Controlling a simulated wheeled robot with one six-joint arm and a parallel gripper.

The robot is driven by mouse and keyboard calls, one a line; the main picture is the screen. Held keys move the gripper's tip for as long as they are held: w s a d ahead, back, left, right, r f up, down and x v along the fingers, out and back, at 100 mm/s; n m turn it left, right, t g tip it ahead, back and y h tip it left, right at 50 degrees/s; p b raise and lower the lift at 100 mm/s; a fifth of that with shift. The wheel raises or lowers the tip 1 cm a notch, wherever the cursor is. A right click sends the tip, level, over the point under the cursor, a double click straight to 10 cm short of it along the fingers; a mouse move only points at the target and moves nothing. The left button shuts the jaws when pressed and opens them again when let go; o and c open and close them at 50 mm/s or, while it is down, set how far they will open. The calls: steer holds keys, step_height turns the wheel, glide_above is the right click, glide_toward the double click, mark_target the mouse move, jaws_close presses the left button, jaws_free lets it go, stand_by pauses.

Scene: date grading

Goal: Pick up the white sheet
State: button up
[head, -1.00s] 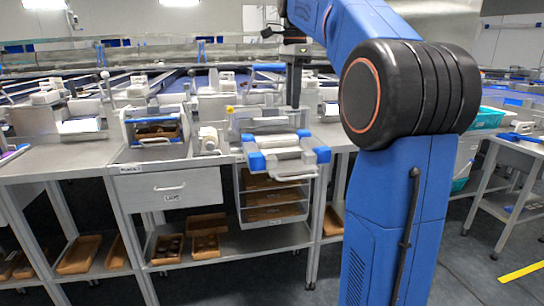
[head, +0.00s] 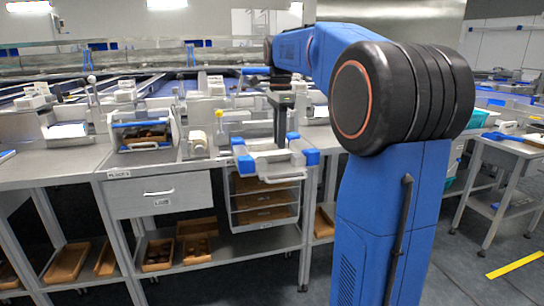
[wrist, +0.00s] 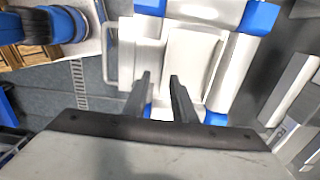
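A flat white piece (wrist: 193,58), which looks like the white sheet, lies on a pale blue-cornered frame in the wrist view. The same blue-cornered frame (head: 278,173) sits at the counter's front edge in the head view, where I cannot make out the sheet clearly. My gripper (wrist: 160,75) has two dark fingers set apart, with nothing visible between them. It points down over the frame, at the near end of the white piece. In the head view, my gripper (head: 280,143) hangs just above the frame's back part. I cannot tell whether the fingers touch anything.
An open box with blue edges (head: 117,128) and a white roll (head: 197,141) stand left on the counter. A drawer (head: 158,194) and a rack of brown trays (head: 262,220) sit below. A side table (head: 515,147) stands right.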

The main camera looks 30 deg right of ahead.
mark_target(272, 153)
steer(key=shift+w+f, duration=0.2)
steer(key=shift+f, duration=1.15)
steer(key=shift+w+f, duration=0.15)
steer(key=shift+f, duration=1.2)
jaws_close()
